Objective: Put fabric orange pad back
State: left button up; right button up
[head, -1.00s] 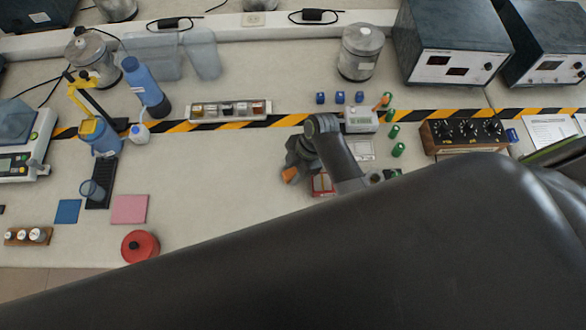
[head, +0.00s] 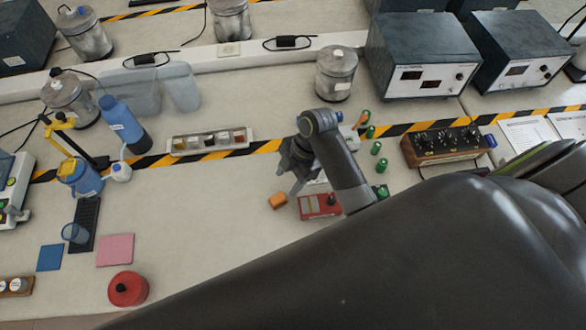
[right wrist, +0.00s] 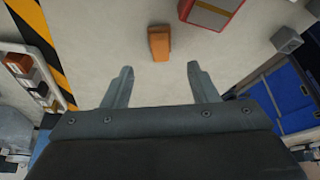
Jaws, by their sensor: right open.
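The fabric orange pad (head: 278,201) is a small orange block lying on the pale bench. It also shows in the right wrist view (right wrist: 159,43), just beyond the fingertips and roughly centred between them. My right gripper (head: 291,184) is open and empty, its fingers pointing down near the pad; in the right wrist view its two fingers (right wrist: 157,72) are spread wide with bare bench between them. A long metal tray (head: 208,153) of small sample blocks stands at the striped tape, up and left of the gripper. It shows at the left edge of the right wrist view. My left gripper is not in view.
A red box (head: 318,206) lies right of the pad. Several green cylinders (head: 376,148) stand further right. A pink pad (head: 115,250), a blue pad (head: 50,257) and a red pot (head: 127,289) lie at left. Bench between pot and orange pad is clear.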

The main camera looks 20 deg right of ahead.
jog(key=v, duration=0.3)
jog(key=shift+d+r, duration=0.1)
jog(key=shift+r, duration=0.2)
jog(key=shift+s+f, duration=0.1)
